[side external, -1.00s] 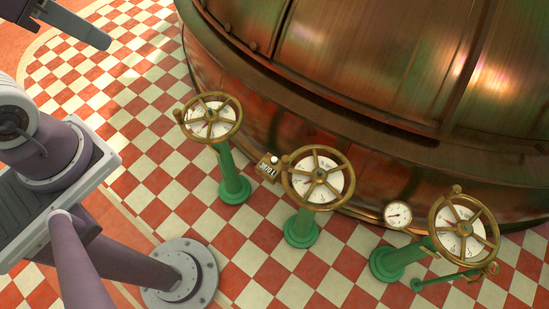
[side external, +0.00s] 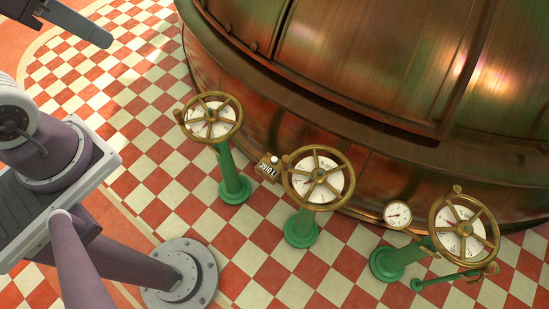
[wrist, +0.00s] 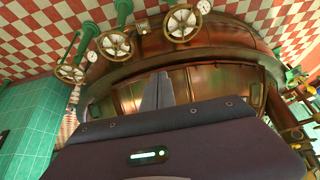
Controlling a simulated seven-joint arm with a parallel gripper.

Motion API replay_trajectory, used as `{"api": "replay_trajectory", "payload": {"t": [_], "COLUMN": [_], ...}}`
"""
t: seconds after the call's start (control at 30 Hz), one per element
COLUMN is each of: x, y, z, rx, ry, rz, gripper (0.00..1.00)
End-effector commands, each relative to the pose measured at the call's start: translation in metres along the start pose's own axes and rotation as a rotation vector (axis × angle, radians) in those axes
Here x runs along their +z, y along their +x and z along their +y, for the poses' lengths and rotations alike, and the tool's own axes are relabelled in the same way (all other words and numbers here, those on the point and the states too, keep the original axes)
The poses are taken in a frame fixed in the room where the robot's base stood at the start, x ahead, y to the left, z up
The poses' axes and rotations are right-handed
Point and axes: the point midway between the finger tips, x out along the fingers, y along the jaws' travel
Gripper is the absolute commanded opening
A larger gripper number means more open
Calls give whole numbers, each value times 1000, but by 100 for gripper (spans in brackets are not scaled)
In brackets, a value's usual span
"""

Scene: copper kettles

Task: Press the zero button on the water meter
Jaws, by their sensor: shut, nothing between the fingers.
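The water meter (side external: 267,169) is a small brass box with a black-and-white digit counter. It sits between the left and middle handwheels, beside the copper kettle. A small pale round button (side external: 275,160) shows at its upper right; I cannot read any mark on it. In the wrist view the small thing between two wheels looks like the meter (wrist: 143,26), too small for detail. My gripper (side external: 108,40) is at the top left of the side view, well away from the meter. Its fingers (wrist: 158,88) are shut together and empty in the wrist view.
Brass handwheels on green pedestals stand along the kettle (side external: 370,70): left (side external: 211,118), middle (side external: 318,178) and right (side external: 464,225). The middle wheel's rim is close to the meter. A round gauge (side external: 397,214) stands near the right wheel. The checkered floor (side external: 130,120) between my gripper and the wheels is clear.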

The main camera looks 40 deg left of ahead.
Motion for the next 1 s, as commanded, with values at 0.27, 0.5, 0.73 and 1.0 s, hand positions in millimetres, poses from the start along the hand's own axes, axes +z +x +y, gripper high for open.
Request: {"api": "replay_trajectory", "payload": {"t": [0.27, 0.5, 0.73, 1.0], "x": [-89, -165, -199, -184], "y": [52, 144, 252, 384], "z": [3, 13, 29, 52], "rx": [5, 20, 47, 102], "ry": [-90, -188, -267, -349], "rz": [33, 86, 132, 176], "gripper": [0, 0, 0, 0]}}
